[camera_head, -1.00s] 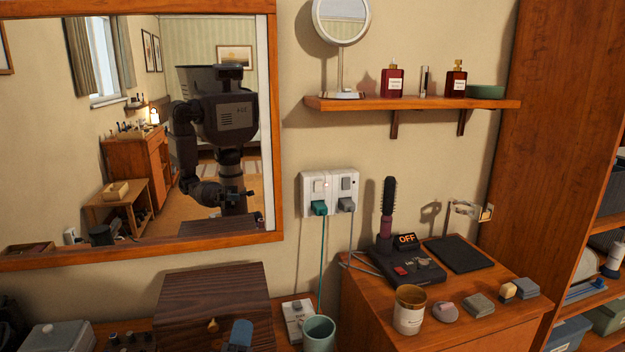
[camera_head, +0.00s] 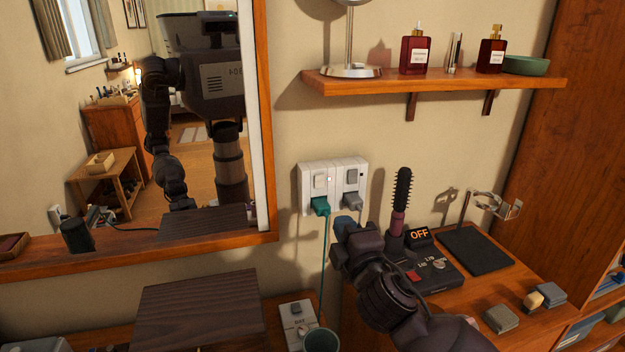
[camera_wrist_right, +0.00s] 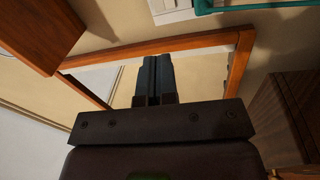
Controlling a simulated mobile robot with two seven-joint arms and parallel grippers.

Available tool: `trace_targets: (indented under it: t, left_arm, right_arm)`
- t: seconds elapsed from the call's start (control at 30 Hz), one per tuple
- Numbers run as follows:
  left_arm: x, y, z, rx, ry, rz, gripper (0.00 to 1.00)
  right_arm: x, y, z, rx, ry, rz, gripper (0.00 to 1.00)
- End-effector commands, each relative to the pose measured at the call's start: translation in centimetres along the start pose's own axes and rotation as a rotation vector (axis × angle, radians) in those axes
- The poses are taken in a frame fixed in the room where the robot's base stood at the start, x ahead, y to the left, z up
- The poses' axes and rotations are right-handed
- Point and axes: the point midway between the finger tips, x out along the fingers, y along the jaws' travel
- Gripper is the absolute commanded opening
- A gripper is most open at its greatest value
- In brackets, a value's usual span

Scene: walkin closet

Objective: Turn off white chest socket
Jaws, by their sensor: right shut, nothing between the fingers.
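A white double wall socket (camera_head: 308,190) is on the wall right of the mirror. It has a switch over each outlet, with a teal plug (camera_head: 320,206) in the left one and a grey plug (camera_head: 352,201) in the right one. A white socket box (camera_head: 297,322) with a grey switch lies below, beside the dark wooden box; its label is too small to read surely. My right gripper (camera_head: 345,226) is just below the grey plug, shut and empty; I cannot tell whether it touches the plug. Its closed fingers (camera_wrist_right: 155,80) show in the right wrist view. My left gripper is out of view.
A hairbrush (camera_head: 400,203) stands by a dark control unit (camera_head: 440,272) reading OFF. The teal cord (camera_head: 324,265) hangs down to a teal cup (camera_head: 321,341). A mirror is at left.

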Motion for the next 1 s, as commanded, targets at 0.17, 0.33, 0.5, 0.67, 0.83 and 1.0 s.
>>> trace_targets:
  t: [0.17, 0.33, 0.5, 0.67, 0.83, 1.0]
  left_arm:
    - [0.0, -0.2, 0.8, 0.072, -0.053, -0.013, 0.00]
    - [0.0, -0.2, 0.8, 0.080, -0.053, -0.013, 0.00]
    - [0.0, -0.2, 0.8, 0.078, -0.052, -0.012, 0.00]
    - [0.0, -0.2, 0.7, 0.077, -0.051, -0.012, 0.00]
    - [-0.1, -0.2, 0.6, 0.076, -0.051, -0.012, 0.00]
    - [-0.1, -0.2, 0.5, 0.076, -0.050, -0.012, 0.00]
  right_arm:
    - [0.0, 0.0, 0.4, -0.083, -0.025, -0.002, 0.00]
    - [0.0, 0.0, 0.4, -0.096, -0.025, -0.002, 0.00]
    - [0.0, 0.0, 0.4, -0.094, -0.024, -0.002, 0.00]
    - [0.4, 0.0, 0.4, -0.094, -0.024, -0.001, 0.00]
    - [2.3, 0.1, 0.5, -0.094, -0.024, 0.000, 0.00]
    - [5.2, 0.1, 0.5, -0.094, -0.024, -0.001, 0.00]
